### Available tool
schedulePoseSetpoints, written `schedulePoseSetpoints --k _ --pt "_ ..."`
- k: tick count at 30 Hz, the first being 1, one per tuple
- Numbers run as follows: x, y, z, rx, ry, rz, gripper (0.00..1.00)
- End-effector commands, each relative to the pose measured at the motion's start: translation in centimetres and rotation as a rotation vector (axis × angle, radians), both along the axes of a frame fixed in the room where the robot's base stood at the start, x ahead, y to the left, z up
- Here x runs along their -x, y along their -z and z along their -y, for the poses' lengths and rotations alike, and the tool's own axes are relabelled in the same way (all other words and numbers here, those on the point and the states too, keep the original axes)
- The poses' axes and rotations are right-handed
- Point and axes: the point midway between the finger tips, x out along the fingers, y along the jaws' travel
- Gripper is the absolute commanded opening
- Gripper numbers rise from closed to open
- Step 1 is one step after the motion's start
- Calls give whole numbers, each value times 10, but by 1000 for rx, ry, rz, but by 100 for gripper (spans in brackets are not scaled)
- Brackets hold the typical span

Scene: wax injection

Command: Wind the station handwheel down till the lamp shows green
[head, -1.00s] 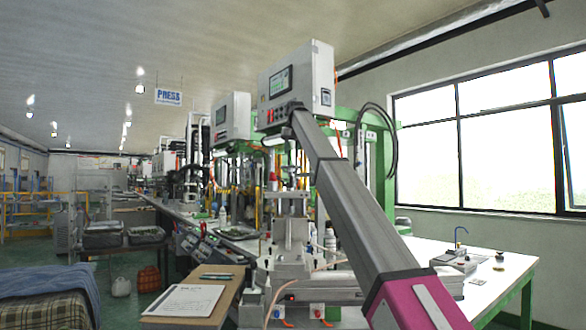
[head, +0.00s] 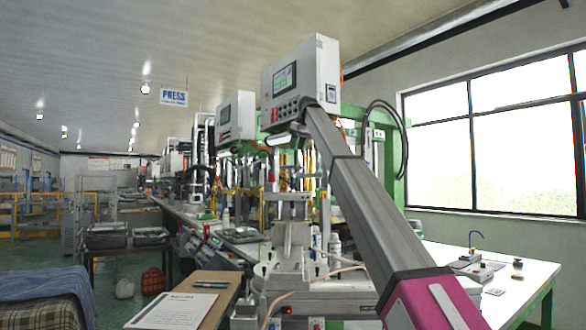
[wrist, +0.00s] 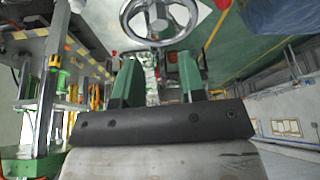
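The handwheel (wrist: 160,18) shows at the top of the wrist view as a pale metal ring with spokes and a hub, partly cut off by the frame edge. My gripper (wrist: 157,72) is below it in that view, its two green-and-dark fingers apart with nothing held between them. The fingers look clear of the wheel rim, though the depth is hard to judge. In the head view my gripper is hidden, and I cannot make out the handwheel. I cannot pick out the lamp or its colour in either view.
A press control box (head: 301,78) with a screen and buttons stands above the station. The white bench (head: 520,285) at right holds a few small items.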

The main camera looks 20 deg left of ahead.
Motion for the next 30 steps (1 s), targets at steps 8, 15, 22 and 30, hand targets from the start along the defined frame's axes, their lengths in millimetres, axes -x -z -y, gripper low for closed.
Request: schedulePoseSetpoints --k 8,15,22,30 --pt "-7 38 -13 1 2 -2 37" --pt "-16 76 -26 2 3 -1 37" --pt "-20 92 -32 2 3 -1 37" --pt "-20 92 -32 1 3 -1 21"
